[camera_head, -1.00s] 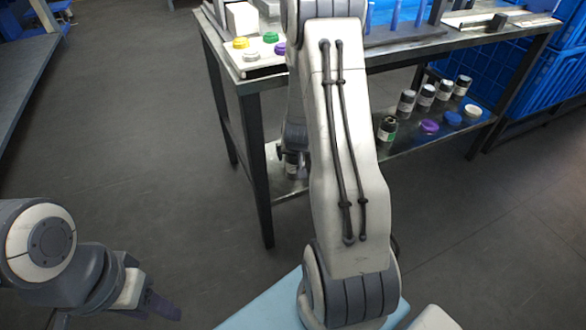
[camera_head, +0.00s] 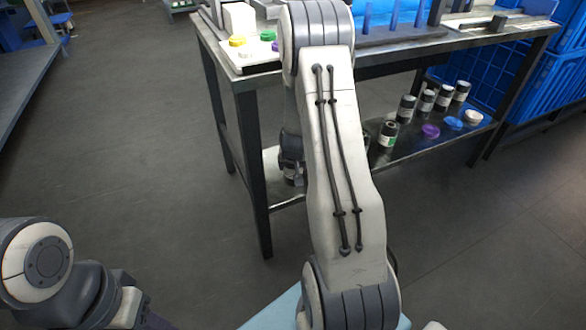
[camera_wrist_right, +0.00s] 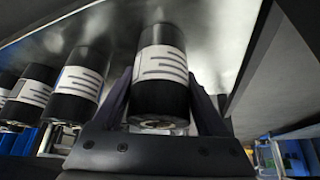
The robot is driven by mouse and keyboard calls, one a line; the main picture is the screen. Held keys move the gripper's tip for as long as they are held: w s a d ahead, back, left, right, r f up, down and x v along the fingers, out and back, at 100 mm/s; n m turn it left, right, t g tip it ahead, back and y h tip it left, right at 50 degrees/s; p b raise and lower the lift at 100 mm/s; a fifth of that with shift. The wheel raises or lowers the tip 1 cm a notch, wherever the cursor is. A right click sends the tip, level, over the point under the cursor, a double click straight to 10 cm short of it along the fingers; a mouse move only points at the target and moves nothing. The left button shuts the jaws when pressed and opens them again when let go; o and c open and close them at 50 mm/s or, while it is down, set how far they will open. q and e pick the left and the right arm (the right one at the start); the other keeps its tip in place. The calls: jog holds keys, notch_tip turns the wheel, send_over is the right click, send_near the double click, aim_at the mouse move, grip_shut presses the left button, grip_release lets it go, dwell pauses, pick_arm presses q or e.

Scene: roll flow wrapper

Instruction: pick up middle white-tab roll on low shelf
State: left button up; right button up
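In the right wrist view a black roll with a white, dark-striped label (camera_wrist_right: 163,65) stands between the two dark fingers of my right gripper (camera_wrist_right: 162,105). A finger is close along each side; whether they press on it is unclear. Its pale end with a core hole faces the camera. Similar labelled rolls (camera_wrist_right: 82,85) and (camera_wrist_right: 28,95) stand to its left. In the head view my right gripper (camera_head: 291,160) is low at the shelf's left part, mostly behind my arm, with part of a labelled roll (camera_head: 292,176) below. My left gripper (camera_head: 150,320) is cut off at the bottom edge.
The low shelf (camera_head: 405,152) also holds several labelled rolls (camera_head: 406,108) and purple (camera_head: 430,131), blue (camera_head: 453,123) and white (camera_head: 473,116) round pieces at the right. A table leg (camera_head: 255,170) stands left of my right gripper. Blue crates (camera_head: 565,75) are at right.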

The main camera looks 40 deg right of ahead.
grip_shut()
jog(key=shift+r, duration=0.15)
